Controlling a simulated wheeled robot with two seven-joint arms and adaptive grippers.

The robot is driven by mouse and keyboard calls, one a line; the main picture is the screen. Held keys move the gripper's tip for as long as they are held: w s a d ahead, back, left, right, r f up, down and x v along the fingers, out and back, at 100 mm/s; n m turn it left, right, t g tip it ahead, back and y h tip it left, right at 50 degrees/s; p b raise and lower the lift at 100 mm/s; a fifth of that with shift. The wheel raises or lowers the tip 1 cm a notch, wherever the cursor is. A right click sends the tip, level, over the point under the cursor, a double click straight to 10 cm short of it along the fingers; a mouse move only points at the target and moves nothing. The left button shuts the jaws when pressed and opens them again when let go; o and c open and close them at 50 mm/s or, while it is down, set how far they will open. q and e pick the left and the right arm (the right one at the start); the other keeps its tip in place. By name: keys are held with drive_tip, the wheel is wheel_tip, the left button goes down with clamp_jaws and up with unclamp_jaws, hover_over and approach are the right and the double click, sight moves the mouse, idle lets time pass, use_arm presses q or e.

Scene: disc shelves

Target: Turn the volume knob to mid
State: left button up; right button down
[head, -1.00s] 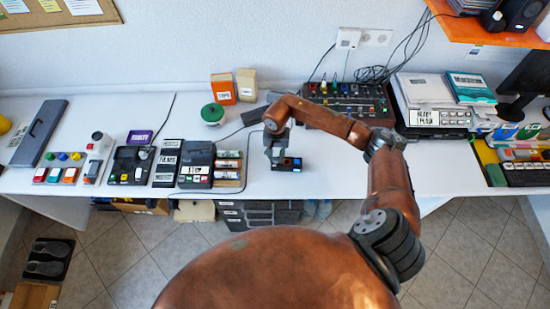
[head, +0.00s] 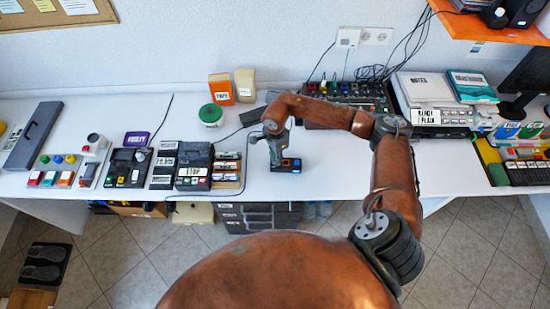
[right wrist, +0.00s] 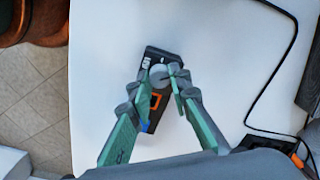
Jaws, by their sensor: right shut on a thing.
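A small black box (head: 291,166) with a round grey knob (right wrist: 160,73) stands on the white table in front of my right arm. In the right wrist view, the box (right wrist: 171,104) has an orange square outline and a blue mark, with small white markings near its far end. My right gripper (right wrist: 159,76) has its green fingers on either side of the knob and is shut on it. In the head view, my right gripper (head: 275,153) is over the box and partly hides it; the knob is hidden there. The knob's pointer cannot be read. My left gripper is not in view.
A black multi-knob panel (head: 343,99) stands behind my right arm. Left of the box are a device labelled STOP (head: 195,172) and a row of small coloured boxes (head: 228,170). A dark cable (right wrist: 270,75) lies on the table. Bare table surrounds the box.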

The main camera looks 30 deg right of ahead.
drive_tip(key=m, duration=0.5)
drive_tip(key=shift+m+p, duration=0.3)
drive_tip(key=shift+m, duration=0.4)
idle(1.3)
drive_tip(key=c, duration=1.8)
unclamp_jaws()
drive_tip(key=shift+o, duration=0.2)
wheel_tip(320, 180, up, 12)
